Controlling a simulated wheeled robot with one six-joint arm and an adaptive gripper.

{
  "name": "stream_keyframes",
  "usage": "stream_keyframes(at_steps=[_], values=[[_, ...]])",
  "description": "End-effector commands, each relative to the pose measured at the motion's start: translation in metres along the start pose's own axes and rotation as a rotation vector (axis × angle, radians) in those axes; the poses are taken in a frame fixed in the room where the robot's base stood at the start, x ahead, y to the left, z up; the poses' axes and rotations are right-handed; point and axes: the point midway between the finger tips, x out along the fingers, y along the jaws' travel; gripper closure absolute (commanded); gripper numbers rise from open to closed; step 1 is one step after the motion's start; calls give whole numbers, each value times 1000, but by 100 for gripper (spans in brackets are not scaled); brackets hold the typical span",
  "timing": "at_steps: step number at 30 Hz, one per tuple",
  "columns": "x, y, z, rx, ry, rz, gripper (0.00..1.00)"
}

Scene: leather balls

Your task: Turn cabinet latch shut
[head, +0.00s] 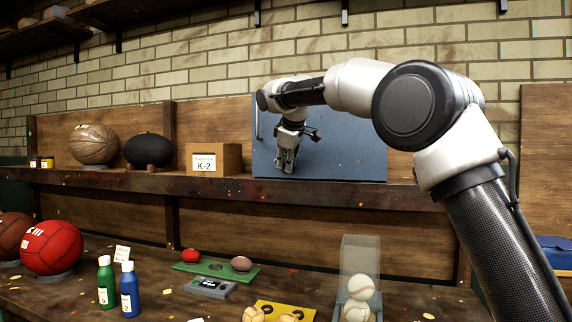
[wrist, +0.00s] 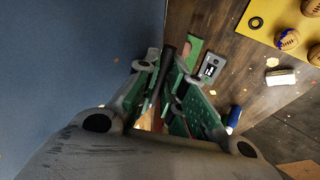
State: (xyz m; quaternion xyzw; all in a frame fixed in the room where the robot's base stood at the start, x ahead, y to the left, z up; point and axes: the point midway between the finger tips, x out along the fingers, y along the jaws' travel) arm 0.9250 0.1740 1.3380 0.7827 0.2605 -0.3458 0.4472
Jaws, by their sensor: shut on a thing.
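The blue cabinet (head: 350,145) stands on the shelf with its front door facing me. Its blue face fills the left of the wrist view (wrist: 60,70). My gripper (head: 286,162) points down in front of the lower left part of the door. In the wrist view, my gripper (wrist: 163,85) has its green-padded fingers closed around a dark bar, which looks like the latch lever (wrist: 167,64). The bar runs lengthwise between the fingers. In the head view the gripper hides the latch, so its angle there cannot be told.
The shelf (head: 230,187) also holds a brown ball (head: 93,144), a black ball (head: 148,150) and a K-2 box (head: 214,159). Below, the bench carries a red ball (head: 52,247), a green bottle (head: 106,282), a blue bottle (head: 129,289) and a clear case with balls (head: 360,262).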

Motion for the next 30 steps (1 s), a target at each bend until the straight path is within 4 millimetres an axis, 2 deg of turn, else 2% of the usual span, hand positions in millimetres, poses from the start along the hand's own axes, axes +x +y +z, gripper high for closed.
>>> stream_keyframes(at_steps=[21, 30], values=[[-12, 6, -7, -178, -255, 6, 100], [-14, 7, -6, -205, -298, 4, 100]])
